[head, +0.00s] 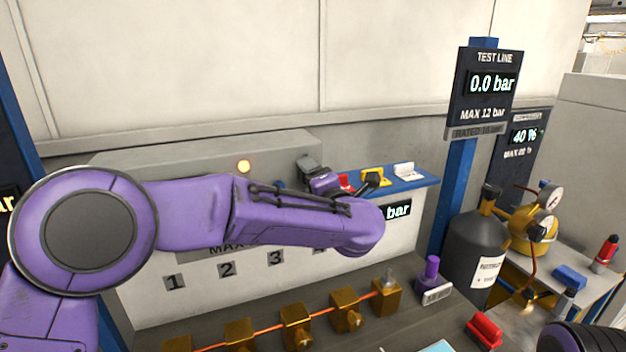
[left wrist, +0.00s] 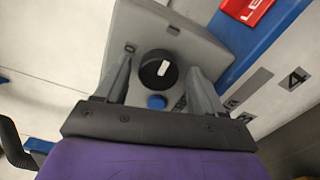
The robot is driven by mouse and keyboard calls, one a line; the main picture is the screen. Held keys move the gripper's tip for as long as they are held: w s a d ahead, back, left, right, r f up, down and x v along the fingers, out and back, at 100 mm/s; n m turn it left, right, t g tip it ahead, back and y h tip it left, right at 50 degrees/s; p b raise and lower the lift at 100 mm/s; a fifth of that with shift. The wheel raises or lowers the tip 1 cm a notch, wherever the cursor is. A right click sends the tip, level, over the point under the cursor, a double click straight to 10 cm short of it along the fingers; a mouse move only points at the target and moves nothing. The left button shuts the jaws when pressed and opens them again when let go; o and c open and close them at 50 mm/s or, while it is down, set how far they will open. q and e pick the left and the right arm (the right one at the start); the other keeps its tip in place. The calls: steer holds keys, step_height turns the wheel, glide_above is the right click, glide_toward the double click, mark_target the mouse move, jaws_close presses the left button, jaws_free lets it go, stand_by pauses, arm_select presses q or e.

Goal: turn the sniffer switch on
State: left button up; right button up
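A round black knob (left wrist: 149,82) with a short white mark sits on a grey panel in the left wrist view. I take it for the sniffer switch, though no readable name shows. My left gripper (left wrist: 157,75) is open, with one grey finger on each side of the knob; whether they touch it I cannot tell. In the head view my left gripper (head: 308,165) is at the right end of the grey cabinet, and the knob is hidden there. My right gripper is not in view.
A blue button (left wrist: 156,102) lies close to the knob. The grey cabinet (head: 200,150) carries a lit amber lamp (head: 244,166). A blue shelf (head: 415,183) with red, yellow and white items is right of the gripper. Brass blocks (head: 297,325) line the bench below my arm.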

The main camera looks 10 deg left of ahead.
arm_select(q)
steer(key=shift+a, duration=0.1)
steer(key=b+v, duration=0.4)
steer(key=v, duration=0.6)
steer(key=shift+s+d, duration=0.2)
steer(key=shift+d, duration=0.05)
